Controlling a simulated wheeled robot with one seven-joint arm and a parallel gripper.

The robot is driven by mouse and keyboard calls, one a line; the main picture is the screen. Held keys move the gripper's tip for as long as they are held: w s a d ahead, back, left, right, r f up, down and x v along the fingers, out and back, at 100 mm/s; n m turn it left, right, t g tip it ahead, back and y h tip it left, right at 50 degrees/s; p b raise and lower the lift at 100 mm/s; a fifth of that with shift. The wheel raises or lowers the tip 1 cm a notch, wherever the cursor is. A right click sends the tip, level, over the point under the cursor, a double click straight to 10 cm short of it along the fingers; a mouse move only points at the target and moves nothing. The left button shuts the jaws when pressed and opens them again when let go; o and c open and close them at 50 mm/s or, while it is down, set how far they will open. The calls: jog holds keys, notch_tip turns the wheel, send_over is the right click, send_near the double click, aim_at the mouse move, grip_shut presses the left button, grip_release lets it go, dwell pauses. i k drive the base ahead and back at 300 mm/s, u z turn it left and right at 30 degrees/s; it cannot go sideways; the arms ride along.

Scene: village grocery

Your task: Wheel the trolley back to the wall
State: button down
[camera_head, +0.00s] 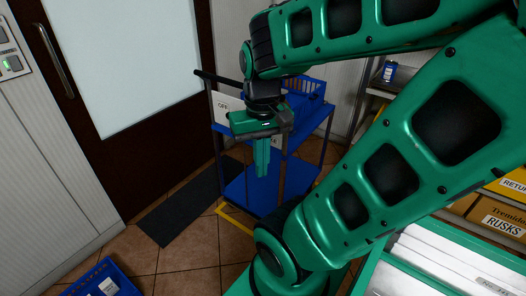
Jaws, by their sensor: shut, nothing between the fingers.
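The blue trolley (246,196) stands in the middle of the view, with an upper tray, a lower shelf and upright posts. A black bar (215,79) sticks out at its upper left, partly hidden by my arm. My gripper (262,172) points down in front of the trolley and overlaps it in the picture. Its green fingers are together, with nothing seen between them. Whether they touch the trolley cannot be told. My arm hides part of the trolley's top and right side. A pale wall (232,35) shows behind it.
A blue basket (305,88) sits on the trolley's top. A dark mat (190,208) lies by the brown door (110,135) at left. Yellow tape (233,220) marks the floor by the trolley. A blue crate (80,290) is at lower left. Shelves stand at right.

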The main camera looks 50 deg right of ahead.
aim_at(288, 176)
jog(key=z, duration=1.15)
jog(key=k, duration=0.5)
jog(key=u, duration=0.35)
jog(key=i, duration=0.85)
jog(key=z, duration=0.3)
